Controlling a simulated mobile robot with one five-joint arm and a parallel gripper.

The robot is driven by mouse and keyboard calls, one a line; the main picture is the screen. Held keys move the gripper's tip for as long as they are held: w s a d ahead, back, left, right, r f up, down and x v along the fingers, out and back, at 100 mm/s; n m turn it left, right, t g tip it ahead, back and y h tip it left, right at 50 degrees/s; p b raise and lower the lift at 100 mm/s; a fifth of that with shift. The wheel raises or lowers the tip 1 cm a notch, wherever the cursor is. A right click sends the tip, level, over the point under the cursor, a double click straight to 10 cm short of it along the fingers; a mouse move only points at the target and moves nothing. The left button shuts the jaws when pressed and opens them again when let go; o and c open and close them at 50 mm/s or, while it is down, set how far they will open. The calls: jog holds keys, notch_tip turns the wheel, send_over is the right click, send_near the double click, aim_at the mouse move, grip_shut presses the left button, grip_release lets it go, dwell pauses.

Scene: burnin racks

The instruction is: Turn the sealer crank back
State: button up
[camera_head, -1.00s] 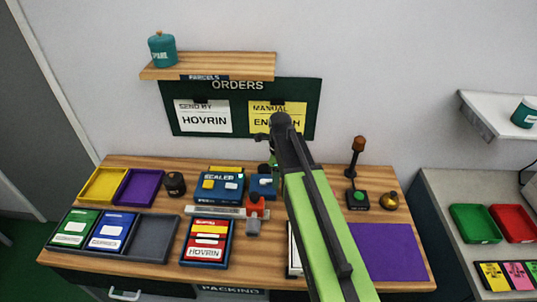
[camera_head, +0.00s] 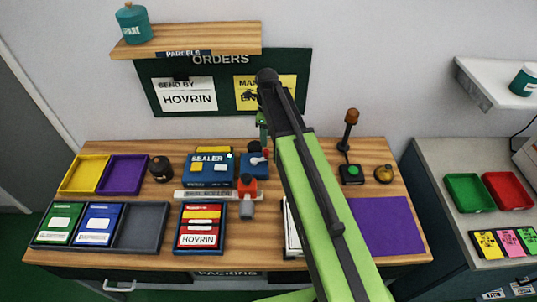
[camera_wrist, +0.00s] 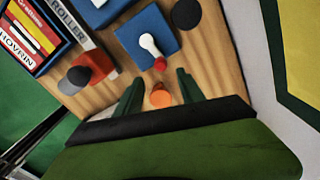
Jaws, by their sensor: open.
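The blue sealer (camera_head: 208,170) stands near the back middle of the wooden bench. At its right is a blue crank block (camera_head: 250,172) with a pale crank arm and a red knob (camera_head: 266,146). In the wrist view the white crank arm (camera_wrist: 150,45) lies across the top of the blue block, ending at the red knob (camera_wrist: 160,63). My gripper (camera_head: 263,128) is open, above and behind the crank block in the head view. In the wrist view its green fingers (camera_wrist: 160,92) are apart, with the knob just beyond them. An orange round thing (camera_wrist: 160,97) shows between them; I cannot tell what it is.
An amber lamp (camera_head: 351,116) and green button (camera_head: 352,172) stand to the right. The orders board (camera_head: 222,105) is behind.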

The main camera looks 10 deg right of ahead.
aim_at(266, 150)
notch_tip(266, 150, down, 9)
jog(key=b, duration=0.7)
jog(key=shift+s+a+r, duration=0.1)
jog(key=shift+s+r, duration=0.05)
jog(key=shift+r, duration=0.05)
jog(key=shift+r, duration=0.1)
